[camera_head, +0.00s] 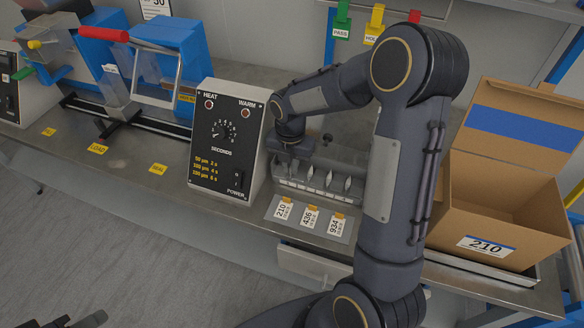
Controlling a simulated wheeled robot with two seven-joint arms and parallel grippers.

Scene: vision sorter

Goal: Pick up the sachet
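A clear rack (335,163) with several narrow slots stands on the bench behind a white card. Small pale upright pieces (328,180) show at its front; I cannot tell whether they are sachets or dividers. My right gripper (289,166) points down at the rack's left end, beside the heat-and-warm control box. Its fingertips are small and dark, so their opening and anything between them cannot be made out. No sachet can be clearly identified. A dark part of my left arm or gripper (84,320) shows at the bottom left edge, mostly cut off.
The control box (228,143) stands close left of the rack. The card (309,217) carries labels 210, 436 and 934. An open cardboard box (510,215) marked 210 stands at right. A blue sealing machine (170,55) is at left.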

